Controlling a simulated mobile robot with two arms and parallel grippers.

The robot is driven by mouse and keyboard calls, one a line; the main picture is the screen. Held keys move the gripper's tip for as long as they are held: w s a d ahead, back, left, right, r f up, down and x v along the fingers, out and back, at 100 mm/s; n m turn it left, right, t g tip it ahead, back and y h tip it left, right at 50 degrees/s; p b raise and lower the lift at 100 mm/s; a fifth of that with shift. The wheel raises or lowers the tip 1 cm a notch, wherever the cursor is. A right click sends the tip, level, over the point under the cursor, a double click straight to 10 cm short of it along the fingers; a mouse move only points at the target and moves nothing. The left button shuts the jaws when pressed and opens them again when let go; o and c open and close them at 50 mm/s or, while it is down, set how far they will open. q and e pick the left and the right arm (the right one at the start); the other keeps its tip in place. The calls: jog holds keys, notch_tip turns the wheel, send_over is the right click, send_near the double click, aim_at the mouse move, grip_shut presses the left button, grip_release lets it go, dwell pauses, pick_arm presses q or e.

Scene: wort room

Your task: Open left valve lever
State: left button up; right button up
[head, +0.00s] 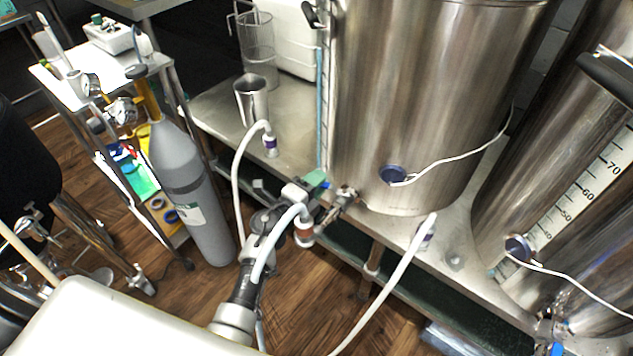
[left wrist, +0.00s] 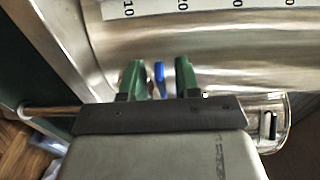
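The large steel kettle (head: 430,90) stands on a metal bench, with a steel valve (head: 346,196) low on its left side. My left gripper (head: 317,180) is right beside this valve. In the left wrist view, my left gripper (left wrist: 159,80) has its two green fingers apart. The blue valve lever (left wrist: 159,72) stands between them, with a visible gap on each side. The fingers seem clear of the lever. My right gripper is not in view.
A second kettle (head: 545,170) with a level scale stands at right; a blue-handled fitting (head: 556,347) shows below it. A grey gas cylinder (head: 190,180) stands left of my arm.

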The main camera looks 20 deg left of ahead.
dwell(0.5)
pick_arm(q)
jog(key=shift+w+f+m+h+b, duration=0.1)
jog(key=shift+w+m+h+b, duration=0.25)
jog(key=shift+b, duration=0.2)
jog(key=s+a+m+g+h+b, duration=0.3)
jog(key=s+a+m+g+h, duration=0.15)
jog(key=s+a, duration=0.2)
jog(key=shift+s+a+f+n+g+y+p, duration=0.2)
jog(key=shift+s+f+n+g+y+p, duration=0.5)
jog(key=shift+s+f+n+y+p, duration=1.8)
jog(key=shift+s+a+f+n+g+y+p, duration=0.15)
jog(key=shift+s+f+n+g+y+p, duration=0.75)
jog(key=shift+s+f+n+p, duration=3.05)
jog(key=shift+s+a+f+n+g+y+p, duration=0.35)
jog(key=shift+s+f+n+y+p, duration=1.6)
jog(key=shift+s+n+p, duration=2.55)
